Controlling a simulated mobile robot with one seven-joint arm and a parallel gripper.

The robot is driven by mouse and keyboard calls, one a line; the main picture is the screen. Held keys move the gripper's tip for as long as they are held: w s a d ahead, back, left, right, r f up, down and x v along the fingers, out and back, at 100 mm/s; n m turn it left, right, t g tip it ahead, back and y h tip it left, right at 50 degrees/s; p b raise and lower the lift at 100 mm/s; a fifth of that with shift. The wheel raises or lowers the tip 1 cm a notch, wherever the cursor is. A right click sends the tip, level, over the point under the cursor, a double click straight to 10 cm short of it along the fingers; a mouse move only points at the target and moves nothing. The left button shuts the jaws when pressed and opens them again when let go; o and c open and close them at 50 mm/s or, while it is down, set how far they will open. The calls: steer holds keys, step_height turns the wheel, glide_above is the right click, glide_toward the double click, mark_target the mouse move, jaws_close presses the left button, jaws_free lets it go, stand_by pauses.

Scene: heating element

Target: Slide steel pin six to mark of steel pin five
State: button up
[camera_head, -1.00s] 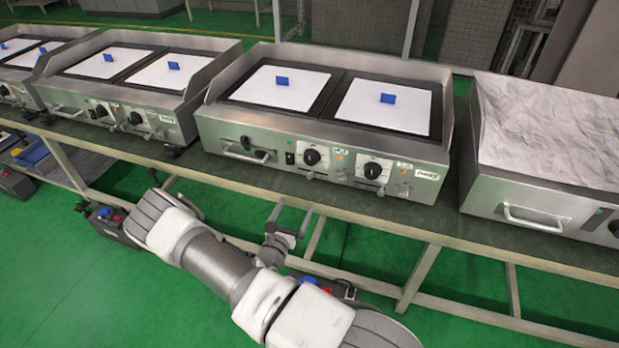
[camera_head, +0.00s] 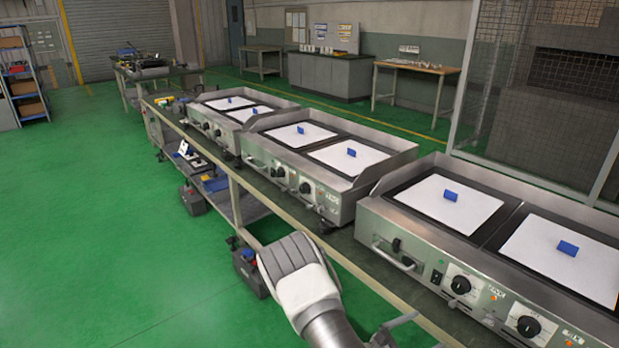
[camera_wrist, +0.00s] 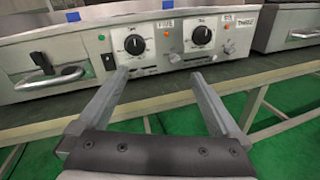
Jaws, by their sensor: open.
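My gripper (camera_wrist: 160,76) is open in the wrist view, with its two fingers apart and nothing between them. The fingers point at the front panel of a steel griddle unit (camera_wrist: 98,50), below its two black knobs. A small steel fitting (camera_wrist: 174,56) shows between the knobs and another (camera_wrist: 229,47) right of the right knob. I cannot tell which are pins five and six, and no mark can be read. In the head view the same unit (camera_head: 400,225) is at the right, and my gripper is mostly cut off by the bottom edge.
More griddle units (camera_head: 290,195) stand in a row along the bench (camera_head: 345,245). A bar handle (camera_head: 393,256) sticks out at the nearest unit's left front. White plates with blue blocks (camera_head: 450,195) lie on top. Green floor (camera_head: 120,220) is clear at left.

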steer(key=s+r+m+g+y+p, duration=0.1)
steer(key=s+r+m+g+y, duration=0.15)
steer(key=r+m, duration=0.35)
steer(key=s+a+r+m+g+y+p, duration=0.1)
steer(key=s+r+m+g+p, duration=0.2)
steer(key=r, duration=0.6)
steer(key=s+r+m+g+y, duration=0.2)
steer(key=s+r+m+g, duration=0.25)
steer(key=r, duration=0.25)
steer(key=s+a+r+m+t+y+p, duration=0.2)
steer(key=s+a+r+m+t+y, duration=0.1)
steer(key=r, duration=0.7)
steer(key=s+a+r+m+t+y+p, duration=0.2)
steer(key=s+a+r+m+t+y, duration=0.2)
steer(key=s+a+r+y, duration=0.3)
step_height(320, 180, up, 3)
steer(key=a+t, duration=0.1)
steer(key=a, duration=0.1)
steer(key=shift+a+r+y+p, duration=0.15)
steer(key=shift+a+y+p, duration=0.15)
steer(key=shift+y+p, duration=0.1)
